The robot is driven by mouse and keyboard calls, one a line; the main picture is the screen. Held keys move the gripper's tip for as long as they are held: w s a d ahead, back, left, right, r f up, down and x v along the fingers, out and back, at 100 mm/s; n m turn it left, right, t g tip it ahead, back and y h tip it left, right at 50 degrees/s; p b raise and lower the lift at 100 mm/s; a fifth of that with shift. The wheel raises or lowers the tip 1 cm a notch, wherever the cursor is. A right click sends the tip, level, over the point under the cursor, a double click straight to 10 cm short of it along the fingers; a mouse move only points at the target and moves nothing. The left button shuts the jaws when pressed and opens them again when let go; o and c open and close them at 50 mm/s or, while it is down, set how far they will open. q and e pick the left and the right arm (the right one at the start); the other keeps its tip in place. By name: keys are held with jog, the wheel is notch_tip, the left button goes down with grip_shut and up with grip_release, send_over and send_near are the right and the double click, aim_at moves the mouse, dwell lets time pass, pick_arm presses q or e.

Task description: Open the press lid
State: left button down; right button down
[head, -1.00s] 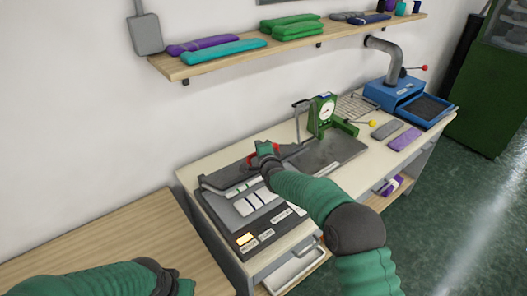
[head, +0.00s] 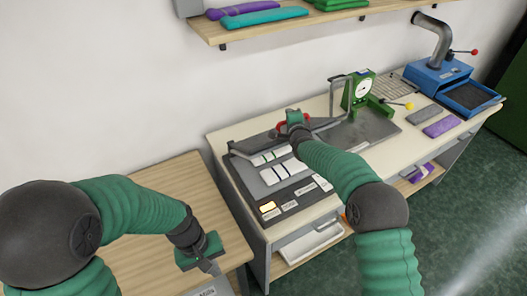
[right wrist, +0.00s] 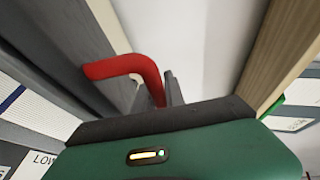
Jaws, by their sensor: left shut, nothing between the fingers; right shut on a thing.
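The press (head: 240,170) stands on the left of the cream bench, with white strips showing on its grey bed. Its dark grey lid (head: 252,144) shows as a narrow band along the back, raised off the bed; its exact angle is hard to tell. My right gripper (head: 292,124) is shut on the red handle (head: 280,126) at the lid's top edge. The right wrist view shows the bent red handle (right wrist: 125,68) at the gripper, whose fingers are mostly hidden. My left gripper (head: 212,268) is shut and empty, low at the right edge of the wooden table.
A green gauge device (head: 358,92) stands right of the press by a grey plate (head: 365,133). A blue machine (head: 437,75) is farther right, with grey and purple pads (head: 440,127) before it. A shelf (head: 290,27) hangs above. The wooden table (head: 140,240) is largely clear.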

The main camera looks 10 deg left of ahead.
jog(key=shift+f, duration=0.1)
pick_arm(q)
jog(key=w+d+n+t+h, duration=0.2)
jog(key=w+d+n+h, duration=0.8)
jog(key=n, duration=0.5)
jog(key=w+a+r+n+t+h, duration=0.2)
jog(key=w+a+n+t, duration=0.7)
jog(key=w+n+t, duration=0.4)
pick_arm(e)
jog(key=shift+a, duration=0.1)
pick_arm(q)
jog(key=w+d+r, duration=0.5)
jog(key=w, duration=0.3)
jog(key=shift+w+d, duration=0.25)
jog(key=shift+d, duration=0.1)
